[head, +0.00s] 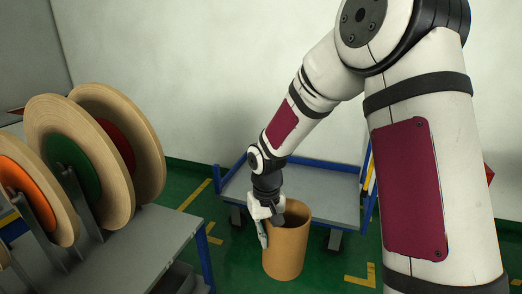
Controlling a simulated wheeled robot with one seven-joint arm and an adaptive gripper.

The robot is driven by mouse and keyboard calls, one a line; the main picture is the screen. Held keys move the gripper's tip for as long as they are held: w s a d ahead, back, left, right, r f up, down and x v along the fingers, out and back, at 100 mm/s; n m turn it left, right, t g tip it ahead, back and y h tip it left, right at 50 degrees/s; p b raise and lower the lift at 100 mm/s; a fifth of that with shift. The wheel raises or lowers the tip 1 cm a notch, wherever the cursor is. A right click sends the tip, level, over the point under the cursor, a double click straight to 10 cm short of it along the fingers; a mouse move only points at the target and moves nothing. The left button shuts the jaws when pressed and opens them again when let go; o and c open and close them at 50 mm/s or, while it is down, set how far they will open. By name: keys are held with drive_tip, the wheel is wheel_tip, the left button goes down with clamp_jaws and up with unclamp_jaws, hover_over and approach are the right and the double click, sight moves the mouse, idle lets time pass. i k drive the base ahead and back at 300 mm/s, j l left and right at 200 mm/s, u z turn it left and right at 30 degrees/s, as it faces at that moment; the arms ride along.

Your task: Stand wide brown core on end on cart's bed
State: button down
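The wide brown core (287,249) is an open-topped tan cylinder, upright in the picture, in front of the cart. My gripper (265,228) points down at the core's left rim, one finger outside along the wall. Its other finger is hard to make out, and whether it grips the wall I cannot tell. The cart (330,192) is low, with a grey bed and blue rails, against the wall behind the core. Its bed looks bare where visible. The core overlaps the bed's front edge in view, and its bottom appears over the green floor; whether it touches the floor is unclear.
A grey bench (150,240) at left carries several large tan reels with orange, green and red centres on upright brackets. Yellow lines mark the green floor. My arm hides the cart's right side, where yellow and blue items partly show.

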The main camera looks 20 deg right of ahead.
sight(332, 200)
drive_tip(key=i+j+z, duration=0.2)
drive_tip(key=z, duration=0.2)
drive_tip(key=i+j+z, duration=0.2)
drive_tip(key=z, duration=0.2)
drive_tip(key=i+j+z, duration=0.1)
drive_tip(key=j+z, duration=0.35)
drive_tip(key=i+j+z, duration=0.1)
drive_tip(key=j+z, duration=0.15)
drive_tip(key=z, duration=0.15)
drive_tip(key=i+j+z, duration=0.15)
drive_tip(key=j, duration=0.2)
drive_tip(key=i+j, duration=0.2)
drive_tip(key=i, duration=0.2)
drive_tip(key=i+j, duration=0.15)
drive_tip(key=i, duration=0.25)
